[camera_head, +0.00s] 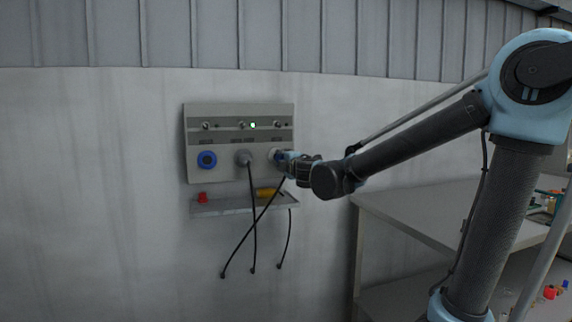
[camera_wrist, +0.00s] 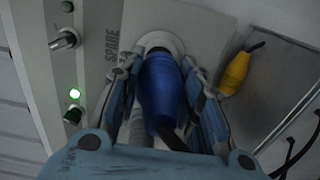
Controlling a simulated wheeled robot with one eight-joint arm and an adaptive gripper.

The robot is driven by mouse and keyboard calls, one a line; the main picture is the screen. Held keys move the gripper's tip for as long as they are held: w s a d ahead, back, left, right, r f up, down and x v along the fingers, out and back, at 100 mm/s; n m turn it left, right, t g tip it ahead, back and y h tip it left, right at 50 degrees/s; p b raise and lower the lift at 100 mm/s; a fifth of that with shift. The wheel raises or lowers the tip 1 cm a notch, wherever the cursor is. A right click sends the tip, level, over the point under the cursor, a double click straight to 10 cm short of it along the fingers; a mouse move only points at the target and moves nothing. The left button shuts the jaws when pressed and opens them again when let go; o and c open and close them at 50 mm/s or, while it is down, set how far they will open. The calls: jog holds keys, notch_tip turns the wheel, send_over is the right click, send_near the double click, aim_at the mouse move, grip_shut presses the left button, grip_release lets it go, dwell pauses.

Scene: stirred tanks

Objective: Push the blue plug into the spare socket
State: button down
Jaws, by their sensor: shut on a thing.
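The blue plug (camera_wrist: 163,92) is held between the two fingers of my gripper (camera_wrist: 162,88), which are shut on its sides. Its front end meets the pale round socket (camera_wrist: 160,42) beside the "SPARE" lettering (camera_wrist: 111,45). The end of the plug is hidden at the socket, so I cannot tell how deep it sits. In the head view my gripper (camera_head: 292,161) is at the right end of the wall panel (camera_head: 222,179), against the right socket (camera_head: 273,155). The plug is mostly hidden by my fingers there.
A grey plug (camera_head: 243,157) sits in the middle position and a blue round fitting (camera_head: 207,160) at the left. A green lamp (camera_head: 253,125) is lit. A ledge (camera_head: 235,208) below bears red (camera_head: 202,197) and yellow (camera_head: 266,191) pieces. Dark cables hang below. A bench (camera_head: 420,205) stands right.

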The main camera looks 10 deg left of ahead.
jog(key=shift+x, duration=1.05)
jog(key=shift+w+a, duration=0.2)
jog(key=shift+w, duration=0.05)
dwell(1.6)
jog(key=c, duration=1)
grip_release()
jog(key=shift+c, duration=0.2)
jog(key=v, duration=1.1)
jog(key=shift+s+d, duration=0.25)
jog(key=shift+s, duration=0.05)
jog(key=shift+d, duration=0.1)
